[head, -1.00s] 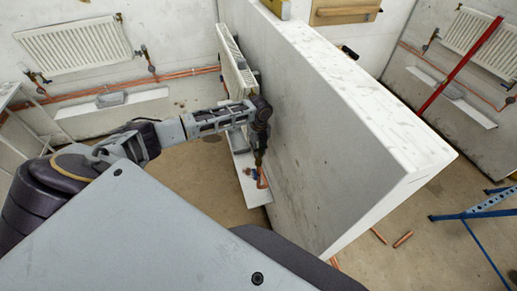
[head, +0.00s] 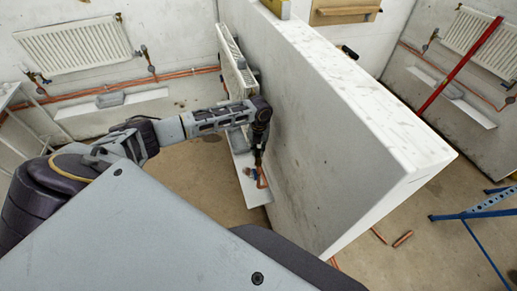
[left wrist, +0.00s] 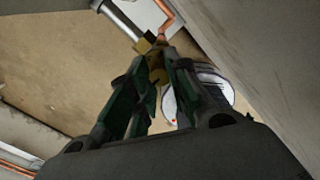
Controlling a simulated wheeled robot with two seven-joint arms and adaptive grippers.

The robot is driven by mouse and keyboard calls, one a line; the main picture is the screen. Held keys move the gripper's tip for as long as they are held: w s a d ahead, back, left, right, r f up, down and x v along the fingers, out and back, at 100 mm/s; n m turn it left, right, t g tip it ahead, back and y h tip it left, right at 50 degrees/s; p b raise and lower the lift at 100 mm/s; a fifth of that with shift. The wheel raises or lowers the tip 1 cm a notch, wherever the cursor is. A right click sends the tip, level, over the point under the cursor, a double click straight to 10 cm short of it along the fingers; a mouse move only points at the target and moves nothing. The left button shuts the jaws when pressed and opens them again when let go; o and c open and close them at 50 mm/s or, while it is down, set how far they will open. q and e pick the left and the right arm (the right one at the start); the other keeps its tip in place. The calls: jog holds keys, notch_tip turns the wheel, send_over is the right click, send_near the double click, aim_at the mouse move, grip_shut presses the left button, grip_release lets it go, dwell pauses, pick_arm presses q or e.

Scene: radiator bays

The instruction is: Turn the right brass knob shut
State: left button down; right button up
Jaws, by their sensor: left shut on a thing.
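The brass knob (left wrist: 157,74) shows in the left wrist view between my left fingertips, on a brass valve body (left wrist: 148,43). A grey pipe end and a copper pipe (left wrist: 166,14) meet at the valve. My left gripper (left wrist: 158,82) is shut on the knob, and its fingers hide part of it. In the head view my left gripper (head: 258,160) points down beside the partition wall, just above a copper pipe (head: 263,179). The knob itself is too small and covered to make out there. My right gripper is in neither current view.
The thick white partition wall (head: 330,120) stands close to the right of my left gripper. A white radiator (head: 235,62) and a white ledge (head: 255,192) are on its near side. A round white thing (left wrist: 215,85) lies below the fingers. Bare floor (head: 195,165) is at left.

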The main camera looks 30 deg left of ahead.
aim_at(259, 150)
pick_arm(q)
jog(key=shift+w, duration=0.1)
dwell(0.3)
jog(key=c, duration=1.4)
grip_release()
jog(key=shift+o, duration=0.5)
notch_tip(259, 150, up, 12)
jog(key=shift+d, duration=0.1)
